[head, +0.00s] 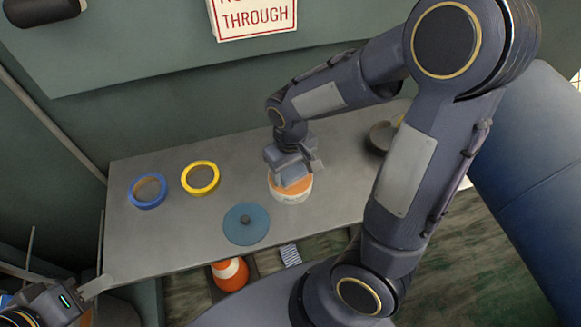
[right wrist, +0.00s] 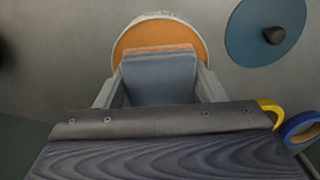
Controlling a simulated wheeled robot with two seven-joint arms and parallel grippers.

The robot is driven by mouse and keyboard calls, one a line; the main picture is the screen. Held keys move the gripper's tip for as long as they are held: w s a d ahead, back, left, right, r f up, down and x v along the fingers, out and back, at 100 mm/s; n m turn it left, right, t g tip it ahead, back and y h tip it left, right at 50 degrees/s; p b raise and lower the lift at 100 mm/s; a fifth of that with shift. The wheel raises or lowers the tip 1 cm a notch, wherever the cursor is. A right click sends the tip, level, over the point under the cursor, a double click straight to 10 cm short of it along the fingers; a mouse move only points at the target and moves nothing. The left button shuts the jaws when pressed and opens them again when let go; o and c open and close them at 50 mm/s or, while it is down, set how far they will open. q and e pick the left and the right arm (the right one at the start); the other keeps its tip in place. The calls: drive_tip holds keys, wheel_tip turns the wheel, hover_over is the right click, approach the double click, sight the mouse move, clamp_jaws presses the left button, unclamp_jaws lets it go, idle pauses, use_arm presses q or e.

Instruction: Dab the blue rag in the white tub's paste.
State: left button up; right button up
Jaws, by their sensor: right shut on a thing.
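The white tub (head: 291,196) stands on the grey bench, open, with orange paste (head: 301,186) inside. It also shows in the right wrist view (right wrist: 158,14), with its paste (right wrist: 135,38). My right gripper (head: 290,168) is shut on the folded blue rag (right wrist: 160,80), which hangs between its fingers over the tub. The rag's far end has an orange edge (right wrist: 160,49) and overlaps the paste; I cannot tell for certain whether they touch. My left gripper (head: 94,300) is low at the left, off the bench's front corner, and its opening is unclear.
A blue round lid (head: 243,226) with a dark knob lies left of the tub. Blue tape (head: 148,189) and yellow tape (head: 201,178) rolls lie further left. A dark round object (head: 381,137) sits behind my right arm. An orange-and-white cone (head: 230,275) stands below the bench (head: 145,238).

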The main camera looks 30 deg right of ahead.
sight(291, 168)
drive_tip(key=shift+f, duration=0.1)
wheel_tip(291, 168, up, 7)
drive_tip(key=p, duration=0.6)
idle(1.0)
